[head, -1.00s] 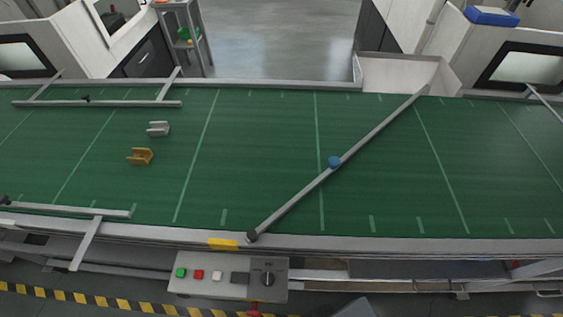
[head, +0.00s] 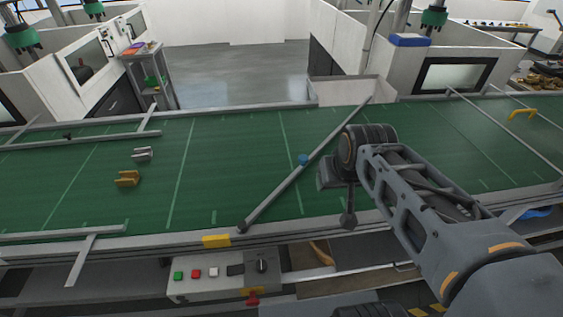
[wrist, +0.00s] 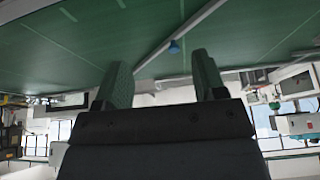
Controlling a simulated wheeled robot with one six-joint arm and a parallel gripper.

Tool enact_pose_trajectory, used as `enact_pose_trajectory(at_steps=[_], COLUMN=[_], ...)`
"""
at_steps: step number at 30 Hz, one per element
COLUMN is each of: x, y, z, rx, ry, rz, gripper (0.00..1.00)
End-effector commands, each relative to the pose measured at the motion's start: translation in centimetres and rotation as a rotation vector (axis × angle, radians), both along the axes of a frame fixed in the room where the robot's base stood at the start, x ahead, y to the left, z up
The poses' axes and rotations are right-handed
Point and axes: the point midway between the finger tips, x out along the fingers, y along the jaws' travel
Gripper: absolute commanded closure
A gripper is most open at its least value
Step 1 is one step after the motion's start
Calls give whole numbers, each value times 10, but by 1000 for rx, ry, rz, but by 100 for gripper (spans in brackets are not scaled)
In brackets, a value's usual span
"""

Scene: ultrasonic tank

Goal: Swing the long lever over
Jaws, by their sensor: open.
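The long lever (head: 268,199) is a grey bar lying diagonally across the green conveyor belt. It runs from a pivot at the near rail, by a yellow block, up to the far rail at the right. A blue knob (head: 303,160) sits on it near its middle. My gripper (head: 324,176) is just right of the lever, apart from the knob, partly hidden by my wrist. In the wrist view my gripper (wrist: 160,78) shows two separated green-grey fingers with nothing between them. The blue knob (wrist: 175,46) and the lever (wrist: 185,33) lie beyond the fingertips.
A silver bracket (head: 142,154) and an orange bracket (head: 127,179) lie on the belt (head: 230,150) at left. A white bin (head: 345,92) stands behind the far rail at the lever's end. A control box (head: 215,277) with buttons hangs at the front. A yellow arch (head: 522,114) is far right.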

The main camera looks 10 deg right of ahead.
Motion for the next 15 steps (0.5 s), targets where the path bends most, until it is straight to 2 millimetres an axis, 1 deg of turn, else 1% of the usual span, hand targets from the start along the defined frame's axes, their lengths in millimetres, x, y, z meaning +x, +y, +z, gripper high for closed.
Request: enact_pose_trajectory(at_steps=[1, 2, 3, 5, 6, 9, 12, 15], x=[22, 35, 53, 80, 97, 137, 170, 193], y=[-1, -1, -1, -1, -1, 0, 0, 1], z=[-3, -2, -2, -3, -6, -14, -24, -33], rx=[-1, -1, -1, -2, -3, -3, -4, -5], ry=[9, 11, 13, 16, 18, 22, 24, 25], rz=[0, 0, 1, 2, 2, 5, 8, 10], gripper=[36, 36, 36, 36, 36, 36, 36, 36])
